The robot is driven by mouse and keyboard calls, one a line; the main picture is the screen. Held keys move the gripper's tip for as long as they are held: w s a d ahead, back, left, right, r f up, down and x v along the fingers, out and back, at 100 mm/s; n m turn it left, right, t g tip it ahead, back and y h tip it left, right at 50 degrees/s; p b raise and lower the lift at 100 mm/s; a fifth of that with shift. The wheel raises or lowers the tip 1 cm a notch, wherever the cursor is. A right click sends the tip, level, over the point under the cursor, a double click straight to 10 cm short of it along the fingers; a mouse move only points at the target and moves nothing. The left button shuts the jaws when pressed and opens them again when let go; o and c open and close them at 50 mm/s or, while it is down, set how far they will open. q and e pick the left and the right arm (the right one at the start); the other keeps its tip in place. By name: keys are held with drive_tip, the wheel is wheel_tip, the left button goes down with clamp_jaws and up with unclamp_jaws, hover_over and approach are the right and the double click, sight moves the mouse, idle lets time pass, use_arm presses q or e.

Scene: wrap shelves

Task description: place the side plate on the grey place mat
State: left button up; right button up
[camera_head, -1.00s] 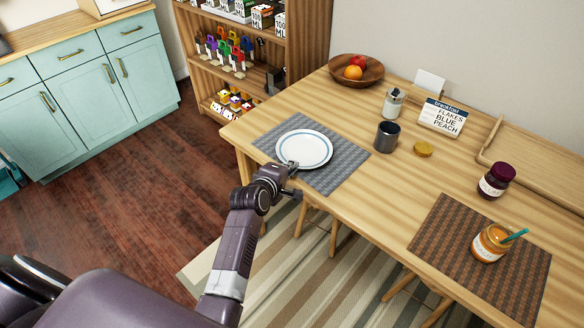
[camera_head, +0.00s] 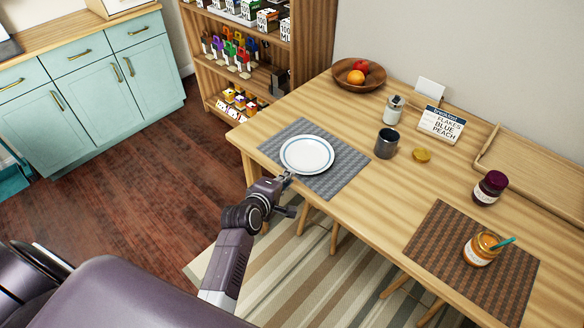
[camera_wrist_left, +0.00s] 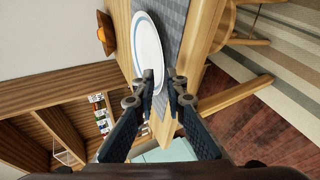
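The side plate (camera_head: 307,155), white with a blue ring, lies flat on the grey place mat (camera_head: 345,171), inside its edges. In the left wrist view the plate (camera_wrist_left: 149,50) shows tilted by the camera's angle, with the grey mat (camera_wrist_left: 173,30) beside it. My left gripper (camera_head: 289,177) is just off the plate's near edge, at the table's front edge. In the left wrist view its two fingers (camera_wrist_left: 163,80) stand a little apart with nothing between them. The right gripper is not in view.
A fruit bowl (camera_head: 358,76) is behind. A brown mat (camera_head: 455,275) with an orange jar (camera_head: 481,249) lies at right, near a dark jar (camera_head: 489,188).

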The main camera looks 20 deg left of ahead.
use_arm(q)
drive_tip(key=p+v, duration=0.3)
drive_tip(key=v, duration=0.2)
drive_tip(key=shift+s+r, duration=0.15)
drive_tip(key=shift+s, duration=0.1)
drive_tip(key=s+d+f+m+g, duration=0.25)
drive_tip(key=s+f, duration=0.35)
drive_tip(key=f, duration=0.3)
drive_tip(key=s+d+f+m+g, duration=0.1)
drive_tip(key=s+f+m, duration=0.4)
drive_tip(key=f, duration=0.4)
drive_tip(key=s+d+f+m+g, duration=0.2)
drive_tip(key=s+f, duration=0.4)
drive_tip(key=f, duration=0.3)
drive_tip(key=s+a+f+m+g, duration=0.1)
drive_tip(key=s+f+m+g, duration=0.1)
drive_tip(key=s, duration=0.7)
drive_tip(key=s+a+f+m+g, duration=0.2)
drive_tip(key=s+f+m, duration=0.3)
drive_tip(key=s, duration=0.5)
drive_tip(key=s+a+f+m+g, duration=0.1)
drive_tip(key=s+f+m+g, duration=0.1)
drive_tip(key=s+f, duration=0.4)
drive_tip(key=s+m, duration=0.1)
drive_tip(key=s, duration=0.3)
drive_tip(key=shift+a+m, duration=0.2)
drive_tip(key=shift+m, duration=0.15)
